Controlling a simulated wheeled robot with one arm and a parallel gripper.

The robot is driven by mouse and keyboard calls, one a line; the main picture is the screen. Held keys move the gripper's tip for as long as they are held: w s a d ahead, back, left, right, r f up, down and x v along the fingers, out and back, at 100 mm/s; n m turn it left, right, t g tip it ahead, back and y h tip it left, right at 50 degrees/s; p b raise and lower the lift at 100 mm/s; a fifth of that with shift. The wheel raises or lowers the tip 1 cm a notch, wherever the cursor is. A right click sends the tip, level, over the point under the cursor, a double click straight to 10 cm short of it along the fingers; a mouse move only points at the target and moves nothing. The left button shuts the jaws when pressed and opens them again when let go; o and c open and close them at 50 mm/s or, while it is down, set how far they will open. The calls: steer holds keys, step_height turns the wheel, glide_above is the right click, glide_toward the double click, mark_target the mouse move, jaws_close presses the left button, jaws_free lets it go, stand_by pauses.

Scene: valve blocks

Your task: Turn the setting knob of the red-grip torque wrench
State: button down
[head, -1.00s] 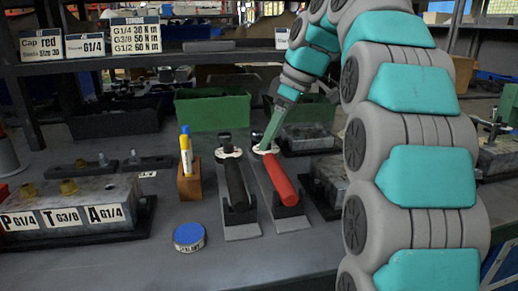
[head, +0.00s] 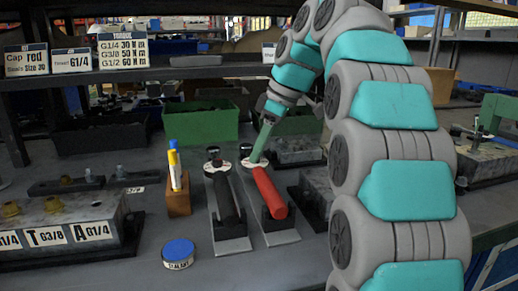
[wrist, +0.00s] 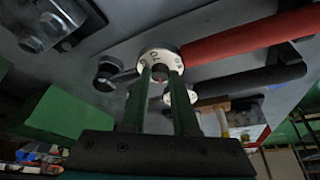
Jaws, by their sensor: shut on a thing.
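The red-grip torque wrench (head: 268,190) lies in a dark cradle on a grey plate on the bench. Its white round dial with dark marks (wrist: 152,55) is at the head end, and the red grip (wrist: 250,35) runs to the upper right in the wrist view. My gripper (head: 256,158) reaches down to that end. In the wrist view my gripper's two green fingers (wrist: 161,72) are shut on the setting knob at the dial, their tips overlapping the white ring. The knob itself is mostly hidden between the fingers.
A black-grip torque wrench (head: 225,195) lies close on the left. Further left are a yellow marker in a wooden block (head: 178,203) and a blue-lidded tin (head: 178,252). A green bin (head: 200,122) stands behind. A metal valve block (head: 316,187) is on the right.

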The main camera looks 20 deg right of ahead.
stand_by(0.4)
steer(key=m, duration=0.2)
steer(key=m+t+h, duration=0.1)
steer(key=m, duration=0.1)
steer(key=shift+s+a+r, duration=0.1)
steer(key=shift+s+a, duration=0.05)
steer(key=shift+s, duration=0.05)
steer(key=m+h+p, duration=0.1)
steer(key=m, duration=0.1)
steer(key=shift+m+t, duration=0.4)
steer(key=m+h+p, duration=0.1)
steer(key=m, duration=0.2)
steer(key=shift+a+t, duration=0.2)
steer(key=shift+t, duration=0.1)
steer(key=shift+a+m+h+p, duration=0.1)
steer(key=shift+m+h+p, duration=0.6)
steer(key=shift+m, duration=1.4)
steer(key=c, duration=0.7)
jaws_free()
